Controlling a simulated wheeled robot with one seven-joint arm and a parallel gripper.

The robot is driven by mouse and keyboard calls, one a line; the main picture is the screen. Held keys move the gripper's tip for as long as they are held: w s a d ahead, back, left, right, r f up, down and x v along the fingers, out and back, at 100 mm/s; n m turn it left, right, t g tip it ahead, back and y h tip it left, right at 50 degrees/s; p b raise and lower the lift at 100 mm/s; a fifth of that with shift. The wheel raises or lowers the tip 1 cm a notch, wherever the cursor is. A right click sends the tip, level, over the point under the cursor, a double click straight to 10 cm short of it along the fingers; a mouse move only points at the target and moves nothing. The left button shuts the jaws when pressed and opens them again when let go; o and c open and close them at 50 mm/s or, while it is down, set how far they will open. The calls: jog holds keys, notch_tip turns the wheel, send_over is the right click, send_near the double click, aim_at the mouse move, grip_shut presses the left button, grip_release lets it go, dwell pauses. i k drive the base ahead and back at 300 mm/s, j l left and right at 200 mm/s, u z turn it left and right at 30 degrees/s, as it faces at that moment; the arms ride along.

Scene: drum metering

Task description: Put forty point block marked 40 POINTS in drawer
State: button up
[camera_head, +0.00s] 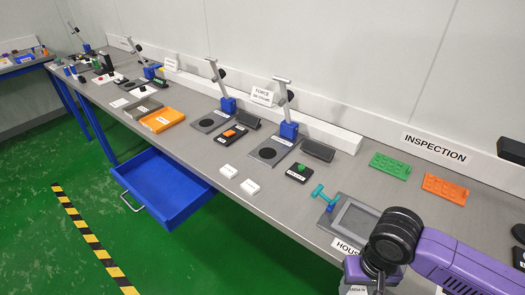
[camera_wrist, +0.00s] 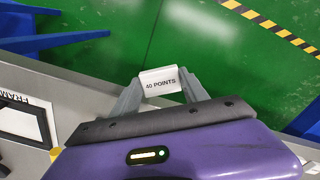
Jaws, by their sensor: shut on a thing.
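The white block marked 40 POINTS (camera_wrist: 160,80) is between the two grey fingers of my gripper (camera_wrist: 160,88) in the wrist view. My gripper is shut on it, and the green floor shows behind it. In the head view my purple arm and wrist are at the lower right, by the bench's front edge; the fingertips and the held block cannot be made out there. The blue drawer (camera_head: 165,185) is pulled out from under the bench, left of the middle in the head view. Its inside looks empty, and its handle (camera_head: 131,201) faces the floor.
Two white blocks (camera_head: 228,171) (camera_head: 250,187) lie on the grey bench (camera_head: 205,160) near its front edge. An orange tray (camera_head: 162,120) stands above the drawer. A grey frame (camera_head: 355,217) is beside my wrist. The green floor (camera_head: 60,230) before the bench is clear.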

aim_at(170, 187)
jog(key=i+j, duration=0.15)
jog(key=j, duration=0.25)
jog(key=i+j, duration=0.2)
jog(key=j, duration=0.2)
jog(key=i+j, duration=0.15)
jog(key=j, duration=0.25)
jog(key=i+j, duration=0.2)
jog(key=j, duration=0.2)
jog(key=i+j, duration=0.15)
jog(key=j, duration=0.25)
jog(key=i+j, duration=0.15)
jog(key=j, duration=0.25)
jog(key=i+j, duration=0.1)
jog(key=j, duration=0.35)
jog(key=i+j, duration=0.15)
jog(key=j, duration=0.25)
jog(key=i+j, duration=0.1)
jog(key=j, duration=0.3)
jog(key=i+j, duration=0.15)
jog(key=j, duration=0.25)
jog(key=j+u, duration=0.05)
